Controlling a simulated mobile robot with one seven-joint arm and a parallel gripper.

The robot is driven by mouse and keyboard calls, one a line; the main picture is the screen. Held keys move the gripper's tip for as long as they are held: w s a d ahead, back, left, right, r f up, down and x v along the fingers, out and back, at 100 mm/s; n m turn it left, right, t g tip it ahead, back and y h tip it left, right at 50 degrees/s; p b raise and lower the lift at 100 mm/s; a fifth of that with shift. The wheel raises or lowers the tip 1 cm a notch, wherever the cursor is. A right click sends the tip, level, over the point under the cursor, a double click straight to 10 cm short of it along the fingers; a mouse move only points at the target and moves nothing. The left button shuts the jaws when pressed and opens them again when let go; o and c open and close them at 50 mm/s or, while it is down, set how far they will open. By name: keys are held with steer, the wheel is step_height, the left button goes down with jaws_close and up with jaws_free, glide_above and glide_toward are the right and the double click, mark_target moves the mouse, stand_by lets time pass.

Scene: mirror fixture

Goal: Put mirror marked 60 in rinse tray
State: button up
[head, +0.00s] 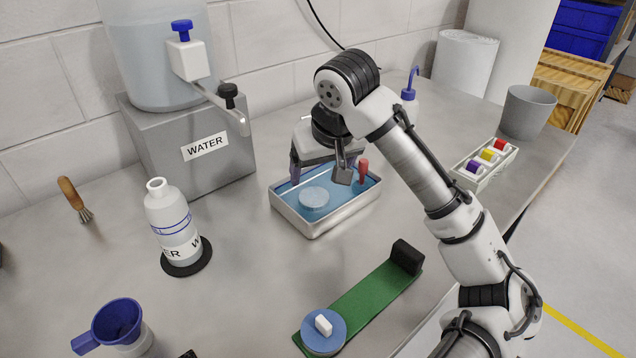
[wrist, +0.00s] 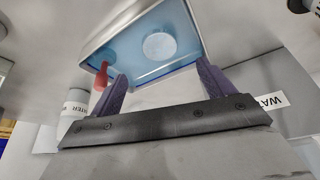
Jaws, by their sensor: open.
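The rinse tray (head: 318,228) is a metal tray with blue liquid on the bench. A pale round disc (head: 315,198), which looks like a mirror, lies flat in it. No number can be read on it. In the wrist view the disc (wrist: 159,47) lies in the tray (wrist: 190,66), ahead of the fingers. My gripper (head: 319,178) is above the back part of the tray, open and empty, apart from the disc. In the wrist view the purple fingers of my gripper (wrist: 162,70) stand wide apart with nothing between them.
A red-handled item (head: 363,170) stands at the tray's right side. A green strip (head: 365,300) with a blue disc and white block (head: 323,324) lies in front. A WATER bottle (head: 172,225) stands left. A rack (head: 484,165) of coloured pieces and a grey cup (head: 527,112) are right.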

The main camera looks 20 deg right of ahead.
steer(key=shift+v, duration=1.4)
